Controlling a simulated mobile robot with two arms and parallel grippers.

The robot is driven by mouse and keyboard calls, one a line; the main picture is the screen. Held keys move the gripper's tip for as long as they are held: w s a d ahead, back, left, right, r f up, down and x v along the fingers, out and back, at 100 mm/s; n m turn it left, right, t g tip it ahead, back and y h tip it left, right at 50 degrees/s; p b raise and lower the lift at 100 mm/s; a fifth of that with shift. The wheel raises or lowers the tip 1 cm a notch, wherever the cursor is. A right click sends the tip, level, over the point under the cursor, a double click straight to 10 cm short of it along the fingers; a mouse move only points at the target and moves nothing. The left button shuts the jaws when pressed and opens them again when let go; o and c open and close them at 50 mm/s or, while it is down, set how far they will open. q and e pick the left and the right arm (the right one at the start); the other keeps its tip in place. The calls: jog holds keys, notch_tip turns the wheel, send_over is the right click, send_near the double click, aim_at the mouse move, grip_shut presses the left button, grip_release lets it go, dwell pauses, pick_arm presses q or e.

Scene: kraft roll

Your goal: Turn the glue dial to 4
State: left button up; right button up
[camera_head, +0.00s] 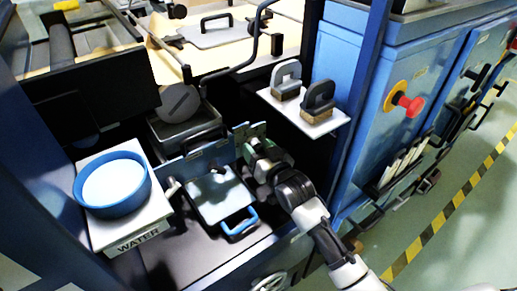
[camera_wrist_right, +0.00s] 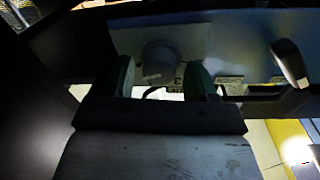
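The glue dial (camera_wrist_right: 158,62) shows in the right wrist view as a round grey knob on a pale plate (camera_wrist_right: 190,40). A small mark like a digit shows by its lower right edge, but I cannot read the dial's setting. My right gripper (camera_wrist_right: 160,78) has one green finger on each side of the knob, with a visible gap on both sides. In the head view my right gripper (camera_head: 258,152) is at the panel beside the blue-handled lid, and it hides the dial there. My left gripper is not in view.
A blue bowl (camera_head: 113,186) stands on a white stand labelled WATER. A lid with a blue handle (camera_head: 238,221) lies left of my right arm. Two stamp-like tools (camera_head: 318,100) stand on a white shelf (camera_head: 335,124). A red button (camera_head: 411,105) is on the blue cabinet.

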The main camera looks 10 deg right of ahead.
jog(key=c, duration=0.8)
jog(key=shift+o, duration=0.2)
jog(key=n+p, duration=0.2)
jog(key=n, duration=0.4)
jog(key=shift+n+p, duration=0.3)
jog(key=shift+p, duration=0.1)
jog(key=shift+f+n, duration=0.1)
jog(key=shift+n, duration=1.5)
